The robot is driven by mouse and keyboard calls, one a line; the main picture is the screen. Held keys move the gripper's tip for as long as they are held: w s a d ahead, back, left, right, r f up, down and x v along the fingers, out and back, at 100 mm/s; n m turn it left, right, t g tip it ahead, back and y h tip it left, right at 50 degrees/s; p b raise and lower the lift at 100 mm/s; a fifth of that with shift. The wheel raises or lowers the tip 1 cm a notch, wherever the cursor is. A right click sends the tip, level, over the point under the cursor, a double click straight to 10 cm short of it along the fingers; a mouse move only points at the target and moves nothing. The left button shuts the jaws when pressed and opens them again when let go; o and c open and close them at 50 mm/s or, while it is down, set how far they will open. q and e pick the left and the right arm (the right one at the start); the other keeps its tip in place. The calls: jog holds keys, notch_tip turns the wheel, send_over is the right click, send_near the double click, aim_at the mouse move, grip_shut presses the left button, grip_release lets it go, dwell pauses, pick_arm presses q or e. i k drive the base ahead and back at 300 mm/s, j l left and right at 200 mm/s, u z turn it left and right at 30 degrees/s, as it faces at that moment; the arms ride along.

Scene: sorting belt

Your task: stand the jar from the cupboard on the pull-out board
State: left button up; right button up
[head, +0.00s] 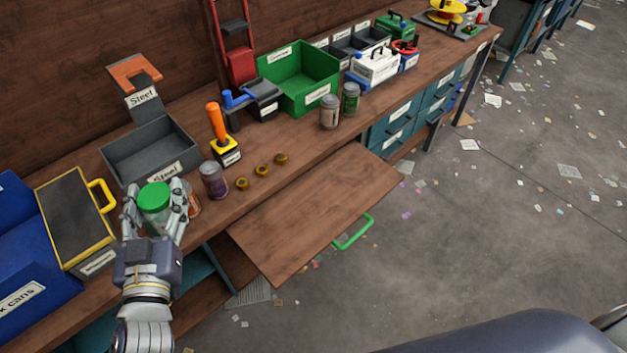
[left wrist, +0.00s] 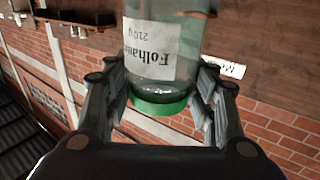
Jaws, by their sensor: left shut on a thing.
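My left gripper (head: 158,222) is shut on a clear jar with a green lid (head: 154,197). In the left wrist view the jar (left wrist: 165,85) sits between the fingers, with a white label that appears upside down and the green lid close to the palm. In the head view the jar is over the bench's front edge, left of the pull-out board; I cannot tell whether it touches the bench. The pull-out board (head: 320,208) is drawn out, bare and flat, with a green handle (head: 353,231) at its front. My right gripper is not in view.
A grey bin (head: 150,154), an orange-handled tool (head: 218,125) and a yellow-edged box (head: 76,222) are nearby. Two jars (head: 330,112) stand behind the board.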

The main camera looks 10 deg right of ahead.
aim_at(296, 234)
jog(key=l, duration=1.05)
jog(key=k+l, duration=0.15)
jog(key=l, duration=0.95)
